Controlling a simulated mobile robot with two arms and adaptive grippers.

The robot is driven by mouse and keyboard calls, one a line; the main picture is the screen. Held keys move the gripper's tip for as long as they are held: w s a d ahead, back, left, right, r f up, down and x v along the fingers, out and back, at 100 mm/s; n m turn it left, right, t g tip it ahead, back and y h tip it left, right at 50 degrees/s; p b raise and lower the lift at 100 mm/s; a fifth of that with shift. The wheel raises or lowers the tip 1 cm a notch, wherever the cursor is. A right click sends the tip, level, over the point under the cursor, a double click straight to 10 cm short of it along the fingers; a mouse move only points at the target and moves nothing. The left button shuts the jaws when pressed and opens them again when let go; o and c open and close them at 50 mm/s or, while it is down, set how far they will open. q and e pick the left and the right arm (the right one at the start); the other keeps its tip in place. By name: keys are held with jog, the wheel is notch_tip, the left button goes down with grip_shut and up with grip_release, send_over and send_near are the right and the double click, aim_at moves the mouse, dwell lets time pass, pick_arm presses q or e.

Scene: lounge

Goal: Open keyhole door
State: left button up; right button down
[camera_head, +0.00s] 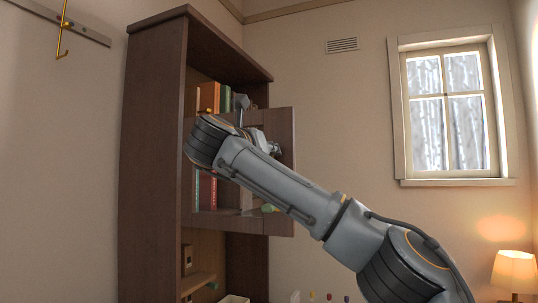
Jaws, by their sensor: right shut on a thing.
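My right arm reaches in from the lower right and bends back in front of the shelves. My right gripper (274,148) is at the door, shut on a part of it, near its right edge. The wrist and arm cover much of the door, and the keyhole and any key cannot be made out. My left gripper is out of view.
Books (208,97) stand on the upper shelf, with more books (205,190) below, behind my arm. A window (447,110) is at the right, and a lit lamp (513,270) is at the lower right. A wall hook (63,35) is at the upper left.

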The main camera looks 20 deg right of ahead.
jog(key=c, duration=1.2)
grip_release()
jog(key=v, duration=1.2)
jog(key=shift+s, duration=0.1)
